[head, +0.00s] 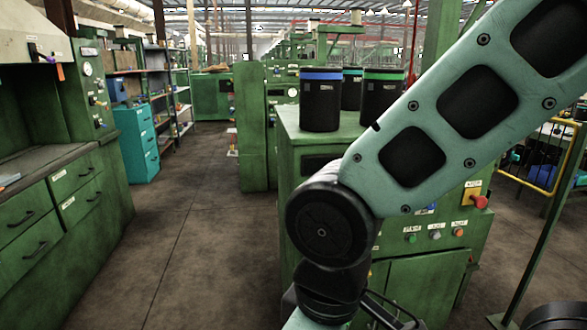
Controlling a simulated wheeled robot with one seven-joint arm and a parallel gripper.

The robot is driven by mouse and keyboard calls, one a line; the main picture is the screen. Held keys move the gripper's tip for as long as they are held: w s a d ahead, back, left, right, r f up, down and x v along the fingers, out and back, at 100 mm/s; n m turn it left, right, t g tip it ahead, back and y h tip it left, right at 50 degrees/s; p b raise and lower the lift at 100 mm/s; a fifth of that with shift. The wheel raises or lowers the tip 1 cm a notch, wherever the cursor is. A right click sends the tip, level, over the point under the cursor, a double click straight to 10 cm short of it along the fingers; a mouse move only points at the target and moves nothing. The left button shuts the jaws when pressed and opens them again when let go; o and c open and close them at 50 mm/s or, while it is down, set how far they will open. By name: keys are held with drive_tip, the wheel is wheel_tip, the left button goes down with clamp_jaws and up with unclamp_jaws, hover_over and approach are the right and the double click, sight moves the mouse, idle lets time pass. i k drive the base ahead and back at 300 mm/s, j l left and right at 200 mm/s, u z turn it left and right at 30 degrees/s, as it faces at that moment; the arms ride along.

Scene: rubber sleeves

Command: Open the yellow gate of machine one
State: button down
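A yellow barred frame (528,184), which looks like a gate, stands at the right edge of the head view, behind a slanting green post. My arm crosses the right half from the top right down to a dark joint at the bottom middle. My gripper is not in view.
A green machine cabinet (430,285) with buttons and a red knob (480,202) stands behind my arm. Green drawers (50,210) line the left. The aisle floor (190,240) between is clear.

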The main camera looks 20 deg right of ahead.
sight(567, 122)
drive_tip(key=l, duration=0.7)
drive_tip(key=l+u, duration=0.1)
drive_tip(key=l, duration=0.65)
drive_tip(key=k+l, duration=0.1)
drive_tip(key=l, duration=0.6)
drive_tip(key=l+u, duration=0.1)
drive_tip(key=l, duration=0.65)
drive_tip(key=k+l, duration=0.15)
drive_tip(key=l, duration=1.25)
drive_tip(key=k+l+u, duration=0.1)
drive_tip(key=l, duration=0.6)
drive_tip(key=k+l, duration=0.15)
drive_tip(key=l, duration=0.55)
drive_tip(key=l+u, duration=0.15)
drive_tip(key=l, duration=2.05)
drive_tip(key=i+l+u, duration=0.1)
drive_tip(key=i+u, duration=0.2)
drive_tip(key=i+l+u, duration=0.2)
drive_tip(key=i+u, duration=0.15)
